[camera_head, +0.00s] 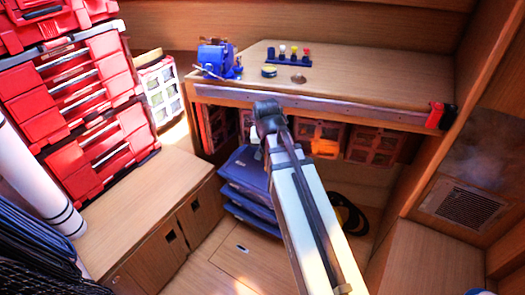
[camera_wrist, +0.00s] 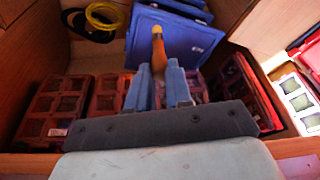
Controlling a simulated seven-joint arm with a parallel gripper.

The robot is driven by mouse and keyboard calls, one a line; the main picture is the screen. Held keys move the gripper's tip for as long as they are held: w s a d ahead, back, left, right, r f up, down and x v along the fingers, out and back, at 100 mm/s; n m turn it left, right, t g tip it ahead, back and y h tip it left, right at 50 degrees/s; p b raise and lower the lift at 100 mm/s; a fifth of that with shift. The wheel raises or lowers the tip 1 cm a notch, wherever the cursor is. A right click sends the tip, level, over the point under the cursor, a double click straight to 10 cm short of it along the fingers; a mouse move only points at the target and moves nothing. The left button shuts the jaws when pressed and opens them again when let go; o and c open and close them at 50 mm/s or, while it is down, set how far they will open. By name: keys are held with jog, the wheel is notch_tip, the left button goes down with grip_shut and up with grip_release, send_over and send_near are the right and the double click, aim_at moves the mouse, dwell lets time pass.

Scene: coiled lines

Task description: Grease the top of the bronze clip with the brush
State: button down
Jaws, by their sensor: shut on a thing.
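My gripper (camera_wrist: 160,72) is shut on a slim object with an orange-yellow tip, which I take to be the brush (camera_wrist: 157,33). It sticks out beyond the fingertips in the wrist view. In the head view my gripper (camera_head: 268,112) is at the front edge of the bench, and the brush is hidden there. A small brownish, low round piece (camera_head: 299,78) lies on the bench top; it may be the bronze clip, but I cannot tell. A small round tin (camera_head: 269,71) sits to its left.
A blue vise (camera_head: 218,61) stands at the bench's left. A blue rack (camera_head: 287,62) with several coloured-capped bottles is at the back. Red clamp-like items (camera_head: 435,115) sit at the right edge. Blue bags (camera_head: 245,180) are stacked below. Red toolboxes (camera_head: 70,80) rise at left.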

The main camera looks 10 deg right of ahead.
jog(key=w+a+r+n, duration=0.1)
jog(key=w+a+r, duration=0.2)
jog(key=w+r, duration=0.95)
jog(key=w+a+r+n+y, duration=0.1)
jog(key=w+a+r, duration=0.35)
jog(key=r, duration=1.45)
jog(key=w+a+r+n, duration=0.1)
jog(key=w+a+r, duration=0.1)
jog(key=w+r, duration=1)
jog(key=shift+s+a+f, duration=0.1)
jog(key=shift+s+f, duration=0.4)
jog(key=shift+s, duration=0.3)
jog(key=shift+s+a+f, duration=0.1)
jog(key=shift+s+f, duration=0.35)
jog(key=shift+s, duration=0.3)
jog(key=shift+f, duration=0.55)
jog(key=shift+w+a, duration=0.1)
jog(key=shift+a, duration=0.1)
jog(key=shift+w+a+r, duration=0.1)
jog(key=shift+w+a, duration=0.15)
jog(key=shift+a, duration=0.2)
jog(key=shift+a, duration=0.1)
jog(key=shift+w+a, duration=0.25)
jog(key=shift+a, duration=0.15)
